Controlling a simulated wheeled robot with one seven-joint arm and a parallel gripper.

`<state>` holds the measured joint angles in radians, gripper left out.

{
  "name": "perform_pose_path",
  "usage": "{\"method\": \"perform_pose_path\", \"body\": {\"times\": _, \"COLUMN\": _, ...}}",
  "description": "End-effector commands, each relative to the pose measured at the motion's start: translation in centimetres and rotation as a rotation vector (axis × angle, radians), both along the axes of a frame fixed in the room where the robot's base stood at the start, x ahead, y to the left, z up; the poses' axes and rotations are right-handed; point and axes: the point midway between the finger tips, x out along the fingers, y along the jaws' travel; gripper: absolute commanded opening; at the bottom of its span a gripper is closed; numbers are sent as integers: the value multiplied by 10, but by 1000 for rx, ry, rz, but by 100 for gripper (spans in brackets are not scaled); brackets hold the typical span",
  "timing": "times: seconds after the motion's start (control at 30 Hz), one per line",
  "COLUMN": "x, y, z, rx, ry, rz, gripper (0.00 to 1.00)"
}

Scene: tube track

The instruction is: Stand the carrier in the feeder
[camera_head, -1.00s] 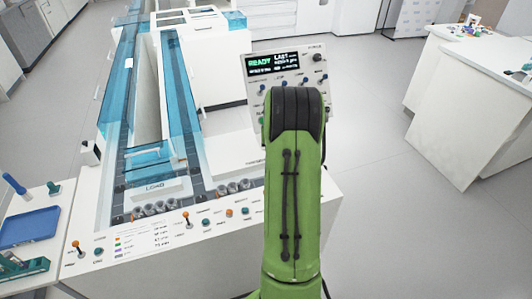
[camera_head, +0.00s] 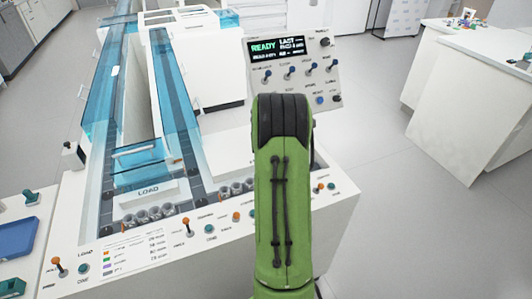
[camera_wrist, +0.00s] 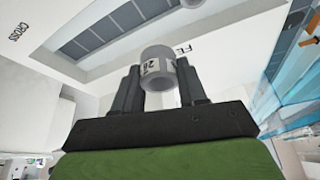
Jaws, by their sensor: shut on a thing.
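In the wrist view my gripper (camera_wrist: 160,78) is shut on the carrier (camera_wrist: 157,64), a short grey-white hollow cylinder with a black-on-white number label. Its open round end faces the camera between the two dark fingers. Beyond it is a white surface with a recessed dark segmented strip (camera_wrist: 100,28). Lettering starting "FE" (camera_wrist: 184,48) is partly hidden by the carrier, so I cannot tell for sure that the strip is the feeder. The carrier is apart from the strip as far as I can see. In the head view my green arm hides the gripper and carrier.
The white track machine (camera_head: 130,245) has blue clear covers (camera_head: 108,85), a LOAD sign (camera_head: 148,190), several grey cylinders (camera_head: 150,214) and front levers (camera_head: 186,227). A control panel reading READY (camera_head: 290,70) rises behind my arm. A blue tray (camera_head: 16,238) lies left.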

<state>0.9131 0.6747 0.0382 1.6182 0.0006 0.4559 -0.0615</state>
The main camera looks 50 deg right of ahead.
Motion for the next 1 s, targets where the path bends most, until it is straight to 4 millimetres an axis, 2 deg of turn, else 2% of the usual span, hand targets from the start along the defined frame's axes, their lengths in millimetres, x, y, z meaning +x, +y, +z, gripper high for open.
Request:
{"method": "perform_pose_path", "body": {"times": 0.27, "x": 0, "y": 0, "z": -16, "rx": 0, "ry": 0, "rz": 0, "gripper": 24}}
{"method": "perform_pose_path", "body": {"times": 1.0, "x": 0, "y": 0, "z": -100, "rx": 0, "ry": 0, "rz": 0, "gripper": 24}}
